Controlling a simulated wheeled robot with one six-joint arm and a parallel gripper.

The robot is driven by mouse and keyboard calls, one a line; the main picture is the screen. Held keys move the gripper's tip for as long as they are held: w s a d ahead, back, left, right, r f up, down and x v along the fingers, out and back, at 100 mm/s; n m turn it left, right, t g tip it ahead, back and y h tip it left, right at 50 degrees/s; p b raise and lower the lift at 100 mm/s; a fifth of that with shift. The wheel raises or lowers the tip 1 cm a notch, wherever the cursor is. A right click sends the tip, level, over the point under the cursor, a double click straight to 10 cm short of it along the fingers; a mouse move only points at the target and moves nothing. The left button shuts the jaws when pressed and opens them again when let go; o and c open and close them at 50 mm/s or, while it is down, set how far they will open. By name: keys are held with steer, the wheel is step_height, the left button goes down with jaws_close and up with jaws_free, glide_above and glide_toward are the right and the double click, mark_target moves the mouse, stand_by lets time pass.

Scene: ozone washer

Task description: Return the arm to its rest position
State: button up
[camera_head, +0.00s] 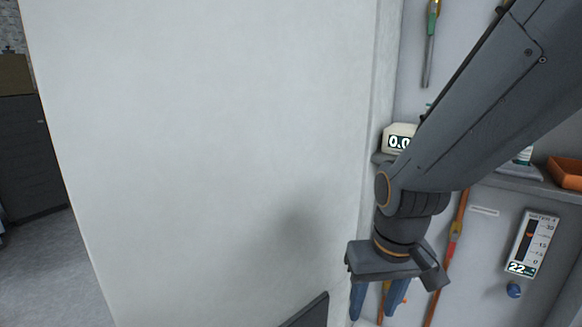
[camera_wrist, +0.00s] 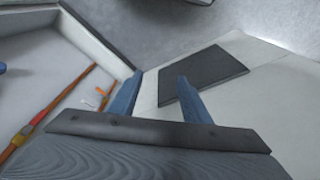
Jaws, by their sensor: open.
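My gripper (camera_head: 378,300) hangs from my arm at the lower right of the head view, with its blue fingers pointing down. It is in front of the edge of a large pale panel (camera_head: 220,130). In the wrist view my gripper (camera_wrist: 158,90) shows two blue fingers spread apart with nothing between them. My arm comes in from the upper right of the head view and is bent at the wrist joint. It hides part of the wall and shelf behind it.
A dark flat plate (camera_wrist: 205,75) lies beyond the fingers. Floor (camera_head: 55,265) is open at the left.

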steer(key=s+a+r+n+g, duration=0.2)
steer(key=s+a+r, duration=0.3)
steer(key=s, duration=0.2)
steer(key=d+r+m+p, duration=0.3)
steer(key=d+r+p, duration=0.6)
steer(key=p, duration=0.9)
steer(key=shift+d+r, duration=0.25)
steer(key=shift+r, duration=0.05)
